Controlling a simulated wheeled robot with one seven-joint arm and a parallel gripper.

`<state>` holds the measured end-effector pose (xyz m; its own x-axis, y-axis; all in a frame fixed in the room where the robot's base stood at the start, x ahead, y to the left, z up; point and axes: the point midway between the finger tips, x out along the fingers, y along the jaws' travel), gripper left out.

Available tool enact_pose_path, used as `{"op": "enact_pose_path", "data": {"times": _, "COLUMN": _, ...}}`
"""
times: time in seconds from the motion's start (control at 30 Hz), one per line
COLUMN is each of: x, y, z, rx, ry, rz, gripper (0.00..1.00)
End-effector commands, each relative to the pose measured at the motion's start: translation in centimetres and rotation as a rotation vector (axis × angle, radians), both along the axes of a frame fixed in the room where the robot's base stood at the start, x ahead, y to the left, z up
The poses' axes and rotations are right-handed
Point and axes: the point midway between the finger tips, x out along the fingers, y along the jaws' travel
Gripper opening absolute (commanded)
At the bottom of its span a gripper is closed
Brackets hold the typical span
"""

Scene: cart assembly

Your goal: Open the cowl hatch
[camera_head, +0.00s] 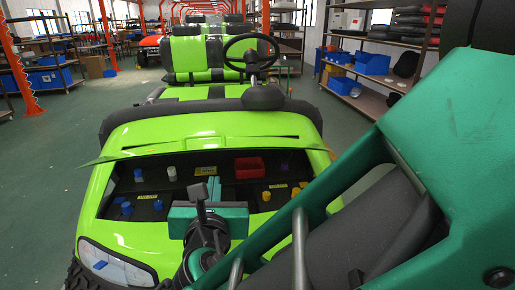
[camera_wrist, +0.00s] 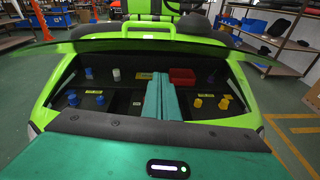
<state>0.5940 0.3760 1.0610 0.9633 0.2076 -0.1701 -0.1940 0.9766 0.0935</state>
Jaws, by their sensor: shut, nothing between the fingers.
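The green cart's cowl hatch (camera_head: 205,146) is raised, and the compartment (camera_head: 150,183) under it is exposed. In the wrist view the hatch (camera_wrist: 150,45) shows as a thin, wide panel seen nearly edge-on, with a green handle bar (camera_wrist: 148,27) above it. My gripper (camera_head: 213,187) is over the front of the compartment. Its teal fingers (camera_wrist: 158,88) are together and empty, pointing toward the hatch. I cannot tell whether the fingertips touch the hatch's underside.
The seat (camera_head: 197,54) and steering wheel (camera_head: 251,51) stand behind. Shelving (camera_head: 363,70) is at right; green floor (camera_head: 50,140) is open at left.

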Motion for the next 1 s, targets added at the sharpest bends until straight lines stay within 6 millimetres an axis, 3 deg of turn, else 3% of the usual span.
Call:
{"op": "enact_pose_path", "data": {"times": 0.4, "x": 7.6, "y": 1.5, "z": -1.2, "rx": 0.002, "ry": 0.0, "rz": -0.003, "gripper": 0.0}}
{"op": "enact_pose_path", "data": {"times": 0.63, "x": 8.5, "y": 1.5, "z": 1.6, "rx": 0.004, "ry": 0.001, "rz": -0.002, "gripper": 0.0}}
{"op": "enact_pose_path", "data": {"times": 1.0, "x": 8.9, "y": 1.4, "z": 2.5, "rx": 0.002, "ry": 0.0, "rz": -0.002, "gripper": 0.0}}
